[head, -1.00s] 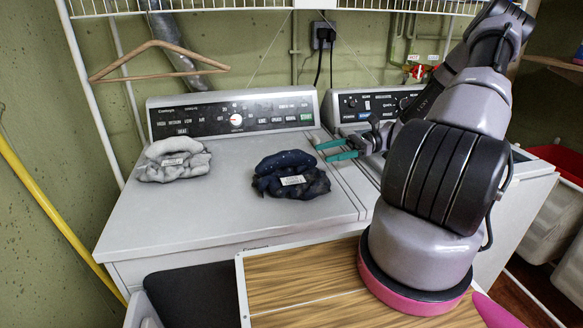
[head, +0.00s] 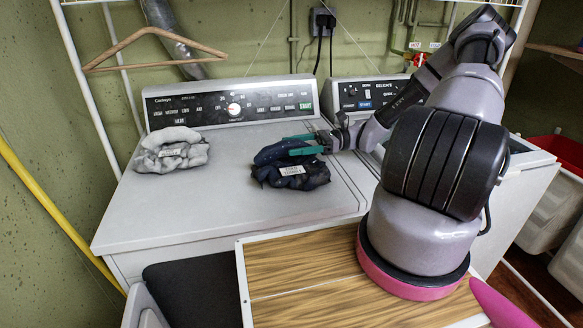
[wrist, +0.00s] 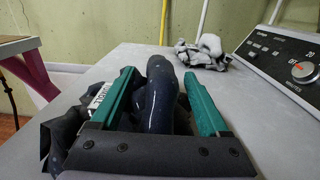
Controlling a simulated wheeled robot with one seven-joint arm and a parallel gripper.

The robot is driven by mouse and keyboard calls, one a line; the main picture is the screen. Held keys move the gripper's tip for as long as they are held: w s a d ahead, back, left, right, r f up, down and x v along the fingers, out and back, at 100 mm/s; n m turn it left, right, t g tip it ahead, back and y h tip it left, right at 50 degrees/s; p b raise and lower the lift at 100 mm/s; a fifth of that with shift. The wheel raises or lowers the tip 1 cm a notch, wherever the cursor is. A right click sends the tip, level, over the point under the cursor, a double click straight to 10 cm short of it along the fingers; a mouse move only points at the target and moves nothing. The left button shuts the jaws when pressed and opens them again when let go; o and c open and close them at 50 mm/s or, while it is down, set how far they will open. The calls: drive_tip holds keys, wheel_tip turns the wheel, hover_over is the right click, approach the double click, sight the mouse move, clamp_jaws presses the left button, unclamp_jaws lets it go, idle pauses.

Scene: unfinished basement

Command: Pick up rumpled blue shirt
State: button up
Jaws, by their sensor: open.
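The rumpled blue shirt (head: 290,172) is a dark navy bundle with a white label, lying on top of the left white machine. My gripper (head: 303,145) has reached it from the right, with its green fingers at the shirt's upper part. In the wrist view, my gripper (wrist: 165,95) is open, and a dark blue fold of the shirt (wrist: 158,90) stands between the two fingers. More dark cloth and the label show beside and below the left finger. The cloth under the gripper's dark crossbar is hidden.
A grey-white rumpled cloth (head: 170,150) lies on the machine top (head: 205,200) to the left. The control panel (head: 232,107) rises behind. A wooden hanger (head: 155,48) hangs above at left. The machine top between the two cloths is clear.

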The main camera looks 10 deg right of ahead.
drive_tip(key=shift+a, duration=0.3)
clamp_jaws()
idle(1.2)
